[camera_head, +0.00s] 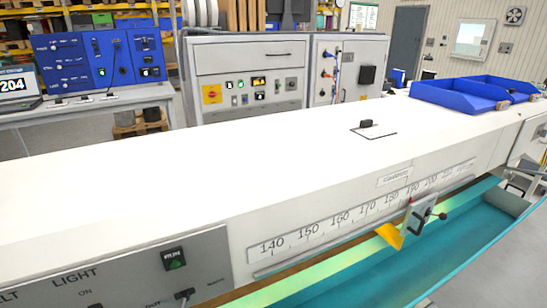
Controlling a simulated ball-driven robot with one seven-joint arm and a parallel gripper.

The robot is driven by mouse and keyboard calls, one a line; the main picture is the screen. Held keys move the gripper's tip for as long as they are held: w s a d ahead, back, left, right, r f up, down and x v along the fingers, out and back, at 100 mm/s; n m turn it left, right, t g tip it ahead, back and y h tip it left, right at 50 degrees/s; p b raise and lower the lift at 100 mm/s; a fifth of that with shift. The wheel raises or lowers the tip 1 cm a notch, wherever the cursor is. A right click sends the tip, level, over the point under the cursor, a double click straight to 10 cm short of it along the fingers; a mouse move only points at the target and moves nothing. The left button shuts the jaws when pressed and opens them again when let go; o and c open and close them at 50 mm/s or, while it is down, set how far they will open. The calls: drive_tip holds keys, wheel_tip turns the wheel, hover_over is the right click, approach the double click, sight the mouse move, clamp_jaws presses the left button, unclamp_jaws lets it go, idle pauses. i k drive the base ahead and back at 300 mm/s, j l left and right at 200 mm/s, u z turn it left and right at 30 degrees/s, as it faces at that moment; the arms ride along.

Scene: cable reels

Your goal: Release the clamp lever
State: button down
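A grey metal block (422,213) sits at the long measuring scale (350,215) on the front of the white machine, toward the right. A dark bent handle (425,213) is on its face, and a short lever with a dark round knob (442,216) sticks out to its right. I cannot tell for certain which is the clamp lever, or whether it is clamped. A yellow plate (389,235) hangs at the block's left. My gripper is not in view.
The white machine top (230,165) is broad and mostly clear, with a small black-knobbed plate (372,129) on it. Blue trays (455,97) stand at its far right end. A teal trough (400,270) runs below the scale. A control panel (130,275) is at lower left.

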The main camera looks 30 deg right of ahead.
sight(442, 215)
drive_tip(key=z, duration=1.2)
